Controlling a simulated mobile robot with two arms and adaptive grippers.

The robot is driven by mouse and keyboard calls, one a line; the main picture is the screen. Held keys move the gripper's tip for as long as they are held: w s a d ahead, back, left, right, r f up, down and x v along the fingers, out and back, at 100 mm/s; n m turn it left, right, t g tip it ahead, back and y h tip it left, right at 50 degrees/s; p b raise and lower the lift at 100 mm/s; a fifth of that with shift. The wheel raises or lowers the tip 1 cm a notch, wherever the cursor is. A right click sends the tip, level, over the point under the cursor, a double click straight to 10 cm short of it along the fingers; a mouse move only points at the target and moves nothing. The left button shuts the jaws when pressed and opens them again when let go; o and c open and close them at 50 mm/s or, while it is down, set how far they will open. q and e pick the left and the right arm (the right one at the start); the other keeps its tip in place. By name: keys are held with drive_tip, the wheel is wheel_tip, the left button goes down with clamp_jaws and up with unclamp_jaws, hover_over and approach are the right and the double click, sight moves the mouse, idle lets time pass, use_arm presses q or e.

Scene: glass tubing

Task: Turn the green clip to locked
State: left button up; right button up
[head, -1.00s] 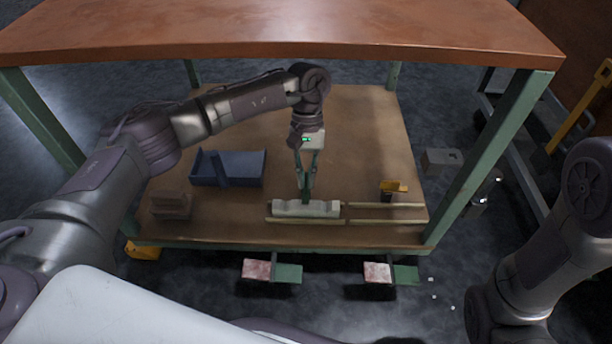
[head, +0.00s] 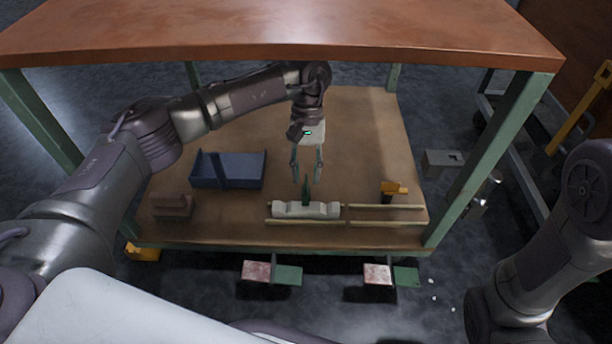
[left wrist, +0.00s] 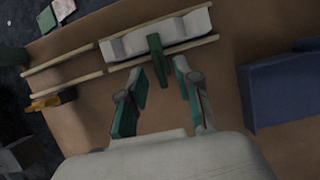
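The green clip (head: 306,194) stands up from the middle of a pale block (head: 289,209) on the lower shelf. In the left wrist view the clip (left wrist: 157,62) crosses the pale block (left wrist: 127,47) and its free end points towards my gripper. My left gripper (head: 307,181) is above the clip, its fingers spread and empty. In the left wrist view the fingertips (left wrist: 159,70) lie on either side of the clip's free end, with gaps visible. I cannot tell whether the clip is locked. My right arm shows at the right edge, but its gripper is out of view.
Pale rods (head: 385,206) run beside and right of the block. A blue divided bin (head: 228,170) and a brown block (head: 172,206) lie left, a yellow-and-dark piece (head: 393,188) right. The brown tabletop (head: 300,30) and green posts (head: 487,165) frame the shelf.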

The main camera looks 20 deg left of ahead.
use_arm(q)
drive_tip(key=v, duration=1)
drive_tip(key=shift+r, duration=0.2)
